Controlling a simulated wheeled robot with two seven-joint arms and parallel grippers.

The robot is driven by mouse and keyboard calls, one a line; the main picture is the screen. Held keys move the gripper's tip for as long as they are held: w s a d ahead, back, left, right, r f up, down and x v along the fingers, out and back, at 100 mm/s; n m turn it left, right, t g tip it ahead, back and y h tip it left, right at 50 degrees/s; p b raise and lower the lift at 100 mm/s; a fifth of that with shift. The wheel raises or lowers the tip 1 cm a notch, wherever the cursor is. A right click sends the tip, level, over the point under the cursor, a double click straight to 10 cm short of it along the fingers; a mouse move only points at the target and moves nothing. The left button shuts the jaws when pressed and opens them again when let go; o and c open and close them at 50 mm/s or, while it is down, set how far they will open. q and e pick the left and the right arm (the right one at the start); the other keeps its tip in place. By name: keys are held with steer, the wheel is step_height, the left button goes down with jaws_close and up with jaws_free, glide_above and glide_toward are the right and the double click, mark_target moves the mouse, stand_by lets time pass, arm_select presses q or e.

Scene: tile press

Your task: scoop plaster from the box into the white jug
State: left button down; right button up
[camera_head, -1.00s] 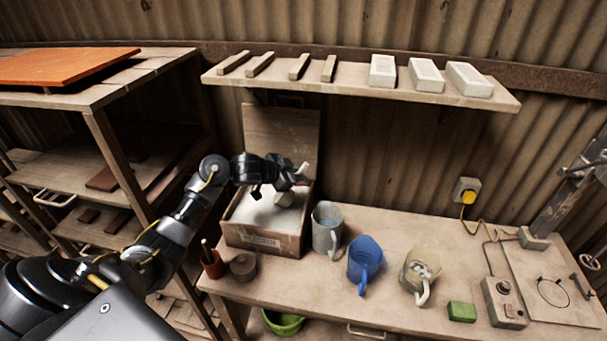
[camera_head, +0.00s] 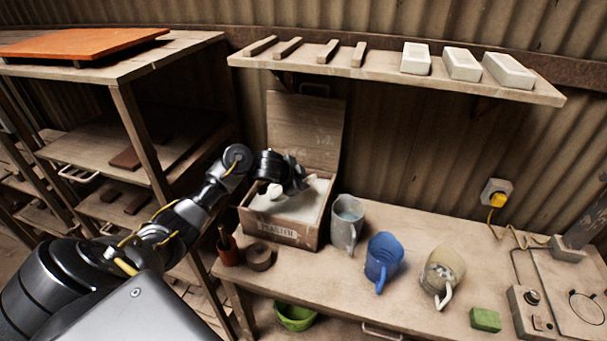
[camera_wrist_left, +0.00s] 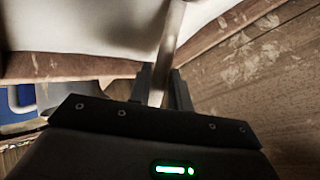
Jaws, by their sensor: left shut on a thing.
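The wooden plaster box (camera_head: 283,233) stands at the left end of the bench, lid raised behind it, pale plaster (camera_head: 318,188) inside. My left gripper (camera_head: 290,187) is over the open box. In the left wrist view it is shut on the pale handle of a scoop (camera_wrist_left: 170,40), with white plaster (camera_wrist_left: 90,25) beyond. A pale part of the scoop (camera_head: 275,191) shows below the gripper; how full it is cannot be told. A pale grey-white jug (camera_head: 346,228) stands just right of the box. A cream jug (camera_head: 445,268) stands further right. My right gripper is not in view.
A blue jug (camera_head: 384,260) stands between the pale jugs. A brown pot (camera_head: 228,252) and a round brown piece (camera_head: 259,257) are by the box's front left. A green block (camera_head: 485,319) lies at right. The wall shelf (camera_head: 390,79) overhangs the bench.

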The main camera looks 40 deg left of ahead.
mark_target(315, 178)
arm_select(q)
steer(key=shift+w+d+r+m+g+y+p, duration=0.25)
steer(key=shift+w+d+g+y+p, duration=0.25)
steer(key=shift+d+y+p, duration=0.35)
steer(key=d+r+p, duration=0.1)
steer(key=p, duration=0.1)
steer(key=w+r+m+g+y+p, duration=0.1)
steer(key=p, duration=0.1)
steer(key=shift+d, duration=0.4)
steer(key=shift+m+g+y, duration=0.25)
steer(key=shift+g+y, duration=0.15)
steer(key=shift+y, duration=0.55)
steer(key=w+d+r, duration=0.1)
steer(key=d, duration=0.1)
steer(key=w+d+r, duration=0.1)
steer(key=d+r, duration=0.1)
steer(key=shift+w, duration=0.2)
steer(key=shift+w+d+r, duration=0.25)
steer(key=shift+d+r, duration=0.1)
steer(key=shift+d, duration=0.1)
steer(key=shift+w+d+r, duration=0.2)
steer(key=shift+d+r, duration=0.15)
steer(key=shift+d, duration=0.1)
